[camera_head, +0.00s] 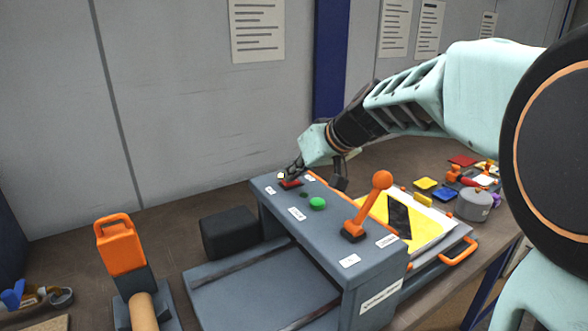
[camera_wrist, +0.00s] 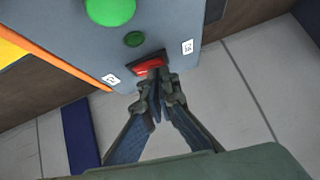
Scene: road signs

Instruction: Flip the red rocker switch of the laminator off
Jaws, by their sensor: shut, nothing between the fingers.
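The laminator (camera_head: 330,241) is a blue-grey machine on the bench. Its red rocker switch (camera_head: 290,184) sits at the far left end of its top, and in the wrist view the red switch (camera_wrist: 149,65) lies between two small white labels. My gripper (camera_head: 284,175) is shut and empty, with its fingertips at the switch. In the wrist view the gripper (camera_wrist: 155,72) tips overlap the switch's lower edge and hide part of it. I cannot tell whether they touch it or which way the rocker is tilted.
A green button (camera_head: 317,204) and an orange-knobbed lever (camera_head: 368,205) stand on the same panel. An orange-handled tool (camera_head: 121,246) stands at front left. Small coloured pieces and a grey pot (camera_head: 473,204) lie at right.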

